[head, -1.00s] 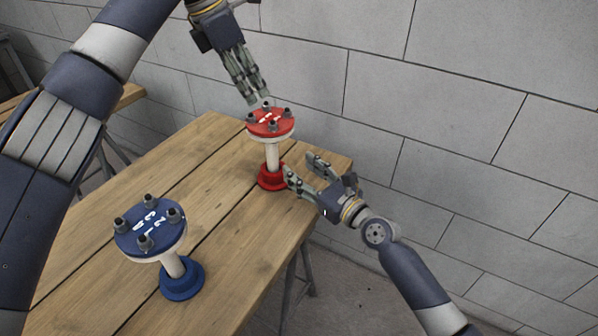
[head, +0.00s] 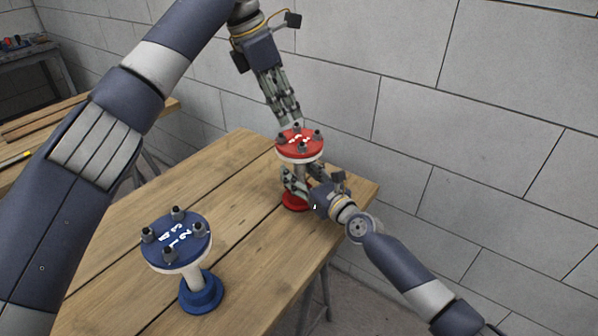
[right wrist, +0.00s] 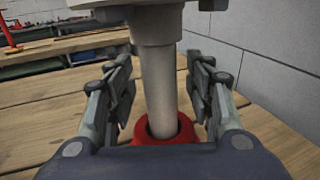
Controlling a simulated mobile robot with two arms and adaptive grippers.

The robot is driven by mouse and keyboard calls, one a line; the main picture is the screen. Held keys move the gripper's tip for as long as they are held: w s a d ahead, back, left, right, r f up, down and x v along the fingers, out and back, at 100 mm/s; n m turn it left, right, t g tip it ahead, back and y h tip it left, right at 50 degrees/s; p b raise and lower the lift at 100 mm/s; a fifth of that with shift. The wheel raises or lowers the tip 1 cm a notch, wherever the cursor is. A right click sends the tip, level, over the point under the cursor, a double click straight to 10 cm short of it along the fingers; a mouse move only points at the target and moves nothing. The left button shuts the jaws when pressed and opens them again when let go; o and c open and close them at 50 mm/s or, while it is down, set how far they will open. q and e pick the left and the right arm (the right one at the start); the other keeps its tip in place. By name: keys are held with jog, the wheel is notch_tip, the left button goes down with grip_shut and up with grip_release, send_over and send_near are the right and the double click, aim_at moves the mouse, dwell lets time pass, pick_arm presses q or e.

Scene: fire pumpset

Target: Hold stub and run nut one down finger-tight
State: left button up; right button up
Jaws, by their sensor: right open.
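The red-topped stub (head: 300,143) stands upright near the back right edge of the wooden table, with several dark nuts on its red flange. Its white pipe (right wrist: 158,85) rises from a red base (head: 294,203). My right gripper (head: 300,178) is at the pipe below the flange; in the right wrist view its fingers (right wrist: 163,95) are open, one on each side of the pipe, with gaps showing. My left gripper (head: 293,118) points down from above, its fingertips at or just above the far side of the red flange; whether it touches a nut is unclear.
A blue-topped stub (head: 176,243) on a blue base (head: 201,294) stands at the table's front. The wooden table (head: 120,230) is otherwise clear. A grey block wall (head: 480,120) stands close behind. Another bench (head: 30,125) is at the far left.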

jog(key=shift+w, duration=0.15)
grip_shut()
dwell(0.6)
